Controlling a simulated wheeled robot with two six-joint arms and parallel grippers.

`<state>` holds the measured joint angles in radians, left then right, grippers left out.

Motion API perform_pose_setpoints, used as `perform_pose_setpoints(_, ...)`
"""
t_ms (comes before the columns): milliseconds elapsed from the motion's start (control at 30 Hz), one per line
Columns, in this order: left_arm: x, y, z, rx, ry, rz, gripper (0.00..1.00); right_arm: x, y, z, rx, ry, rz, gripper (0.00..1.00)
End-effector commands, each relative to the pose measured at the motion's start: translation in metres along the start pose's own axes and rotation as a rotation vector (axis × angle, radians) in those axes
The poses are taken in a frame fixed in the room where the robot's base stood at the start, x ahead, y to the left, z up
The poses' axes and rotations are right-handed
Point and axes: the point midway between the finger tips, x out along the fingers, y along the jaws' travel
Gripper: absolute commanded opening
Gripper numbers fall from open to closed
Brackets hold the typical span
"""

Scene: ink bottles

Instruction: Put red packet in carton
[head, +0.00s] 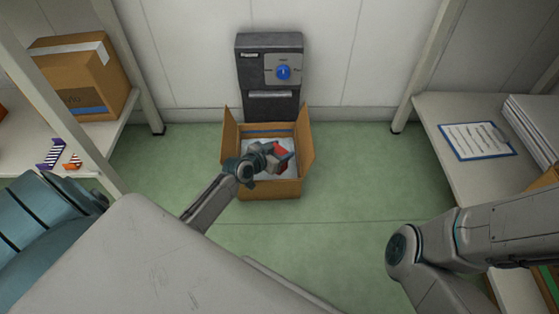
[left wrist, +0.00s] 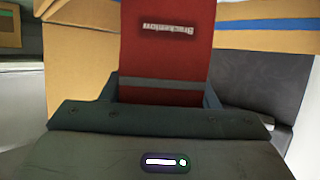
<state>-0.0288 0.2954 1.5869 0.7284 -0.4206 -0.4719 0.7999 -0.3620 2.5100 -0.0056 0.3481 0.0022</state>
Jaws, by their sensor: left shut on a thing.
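The open carton (head: 270,189) stands on the green floor in the middle of the head view, its flaps spread. My left gripper (head: 273,159) is over the carton's opening, shut on the red packet (head: 281,151). In the left wrist view the red packet (left wrist: 167,50) stands up between the jaws, with small pale lettering and a dark band low on it. The carton's brown wall with a blue stripe (left wrist: 285,25) shows behind it. Whether the packet touches the carton's bottom cannot be told. My right gripper is not in view; only my right arm shows at the right.
A dark machine with a blue knob (head: 283,72) stands against the wall behind the carton. A shelf at left holds a closed box (head: 82,80) and small striped packets (head: 52,153). A shelf at right holds a clipboard (head: 477,140) and stacked sheets (head: 535,125). Floor around the carton is clear.

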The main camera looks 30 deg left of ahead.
Motion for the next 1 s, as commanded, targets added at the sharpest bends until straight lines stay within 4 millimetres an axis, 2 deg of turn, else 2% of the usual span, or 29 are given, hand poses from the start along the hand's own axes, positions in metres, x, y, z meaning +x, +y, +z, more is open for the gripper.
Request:
perform_pose_setpoints(267, 0.014, 0.000, 0.033, 0.000, 0.000, 0.000, 0.31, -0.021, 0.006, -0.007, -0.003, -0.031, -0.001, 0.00)
perform_pose_setpoints(533, 0.013, 0.000, 0.031, 0.000, 0.001, 0.000, 0.31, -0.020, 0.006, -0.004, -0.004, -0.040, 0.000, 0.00)
perform_pose_setpoints(1000, 0.018, 0.000, 0.043, 0.000, 0.000, 0.000, 0.31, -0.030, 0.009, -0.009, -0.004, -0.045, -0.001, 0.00)
